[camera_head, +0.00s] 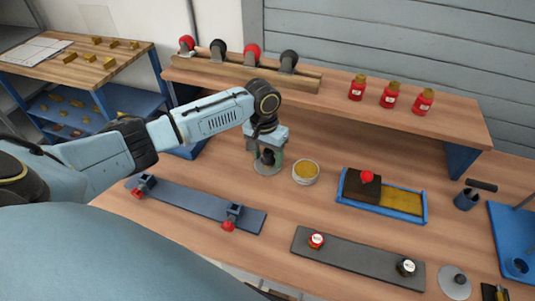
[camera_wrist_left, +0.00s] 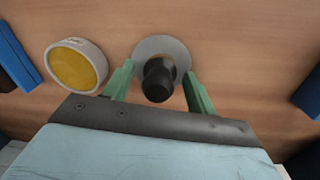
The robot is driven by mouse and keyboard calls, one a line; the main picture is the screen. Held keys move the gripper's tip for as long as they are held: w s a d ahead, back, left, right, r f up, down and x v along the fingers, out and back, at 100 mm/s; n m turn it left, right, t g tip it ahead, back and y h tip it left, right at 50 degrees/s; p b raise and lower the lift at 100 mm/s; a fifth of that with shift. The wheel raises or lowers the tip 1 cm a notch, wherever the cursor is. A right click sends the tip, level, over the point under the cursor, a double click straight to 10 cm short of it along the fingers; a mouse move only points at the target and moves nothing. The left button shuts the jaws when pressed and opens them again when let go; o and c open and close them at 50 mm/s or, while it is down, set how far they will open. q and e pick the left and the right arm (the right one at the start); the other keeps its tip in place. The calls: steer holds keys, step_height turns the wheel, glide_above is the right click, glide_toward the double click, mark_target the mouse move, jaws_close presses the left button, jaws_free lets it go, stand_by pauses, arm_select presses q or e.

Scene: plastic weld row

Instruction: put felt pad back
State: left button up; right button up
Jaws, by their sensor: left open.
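A pale grey disc (camera_wrist_left: 150,46) with a black knob (camera_wrist_left: 159,82) stands on the bench; it may be the felt pad, but I cannot tell for sure. In the head view the disc (camera_head: 266,169) is partly hidden by my left gripper (camera_head: 267,153). The left gripper (camera_wrist_left: 157,74) is open above it, with one green finger on each side of the knob, apart from it. A round white tub (camera_wrist_left: 104,60) with a yellow-brown filling stands close beside it; it also shows in the head view (camera_head: 306,173). My right gripper is not seen.
A blue tray (camera_head: 421,211) holds a dark brown block with a red knob (camera_head: 367,176). Two dark strips (camera_head: 177,199) (camera_head: 360,260) lie nearer the front. A raised shelf (camera_head: 330,100) runs along the back.

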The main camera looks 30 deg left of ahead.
mark_target(265, 149)
arm_select(q)
steer(key=shift+r, duration=0.2)
steer(key=r, duration=0.3)
steer(key=r+p, duration=0.1)
steer(key=r, duration=0.3)
steer(key=a+r+p, duration=0.1)
steer(key=r, duration=0.2)
steer(key=shift+r, duration=0.95)
steer(key=shift+r, duration=0.1)
